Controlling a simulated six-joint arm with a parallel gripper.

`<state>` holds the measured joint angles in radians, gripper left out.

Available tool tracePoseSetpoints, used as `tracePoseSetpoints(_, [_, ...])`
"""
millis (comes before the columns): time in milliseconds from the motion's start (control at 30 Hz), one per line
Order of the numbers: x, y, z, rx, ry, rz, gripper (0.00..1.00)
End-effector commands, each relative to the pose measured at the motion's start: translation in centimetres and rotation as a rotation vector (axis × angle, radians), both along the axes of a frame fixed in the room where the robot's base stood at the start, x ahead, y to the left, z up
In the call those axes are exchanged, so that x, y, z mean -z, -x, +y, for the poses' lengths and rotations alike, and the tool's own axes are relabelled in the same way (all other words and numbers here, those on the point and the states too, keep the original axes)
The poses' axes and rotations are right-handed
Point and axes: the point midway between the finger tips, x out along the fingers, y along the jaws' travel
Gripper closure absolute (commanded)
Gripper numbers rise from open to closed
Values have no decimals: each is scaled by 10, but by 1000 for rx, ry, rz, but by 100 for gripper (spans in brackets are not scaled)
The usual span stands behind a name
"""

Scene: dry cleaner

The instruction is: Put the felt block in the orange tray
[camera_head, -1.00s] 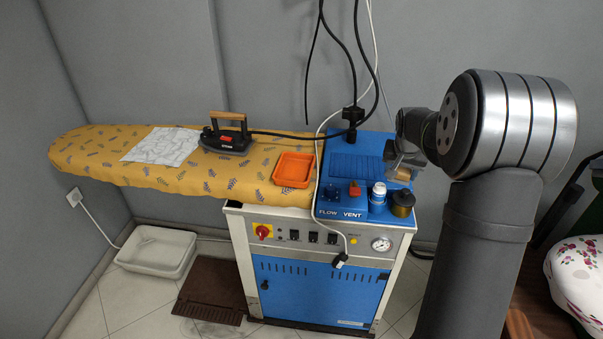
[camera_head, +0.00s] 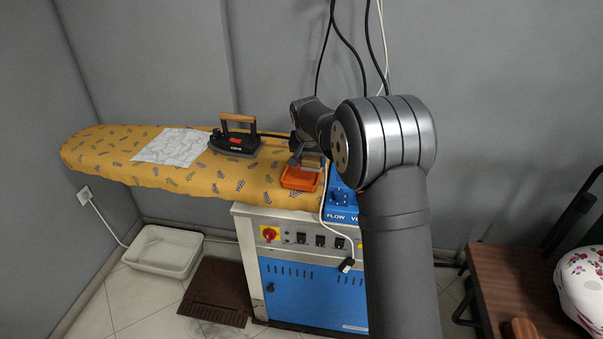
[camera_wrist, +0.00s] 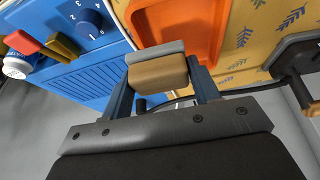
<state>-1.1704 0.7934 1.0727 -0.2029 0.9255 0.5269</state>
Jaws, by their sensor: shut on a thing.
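The felt block (camera_wrist: 158,73), tan with a grey felt strip along one side, is held between the two fingers of my gripper (camera_wrist: 160,80) in the wrist view. The orange tray (camera_wrist: 178,12) is just beyond the block there, partly cut off by the frame's top edge. In the head view the orange tray (camera_head: 300,182) lies at the right end of the yellow ironing board. My gripper (camera_head: 297,157) is over the tray's far side there. The block is hard to make out in the head view.
An iron (camera_head: 234,140) stands left of the tray, with a white cloth (camera_head: 171,147) farther left on the board (camera_head: 130,176). The blue machine (camera_head: 341,205) adjoins on the right, partly behind my arm. A white cable hangs by the tray's right edge.

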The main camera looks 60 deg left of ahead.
Motion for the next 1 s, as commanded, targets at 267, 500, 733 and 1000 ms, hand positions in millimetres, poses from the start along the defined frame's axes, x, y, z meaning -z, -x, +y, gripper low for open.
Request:
tracePoseSetpoints(267, [20, 18, 27, 0, -1, -1, 66])
tracePoseSetpoints(500, [47, 19, 27, 0, 2, 1, 66])
tracePoseSetpoints(733, [60, 19, 28, 1, -3, -1, 66])
tracePoseSetpoints(1000, [63, 19, 27, 1, -2, -1, 43])
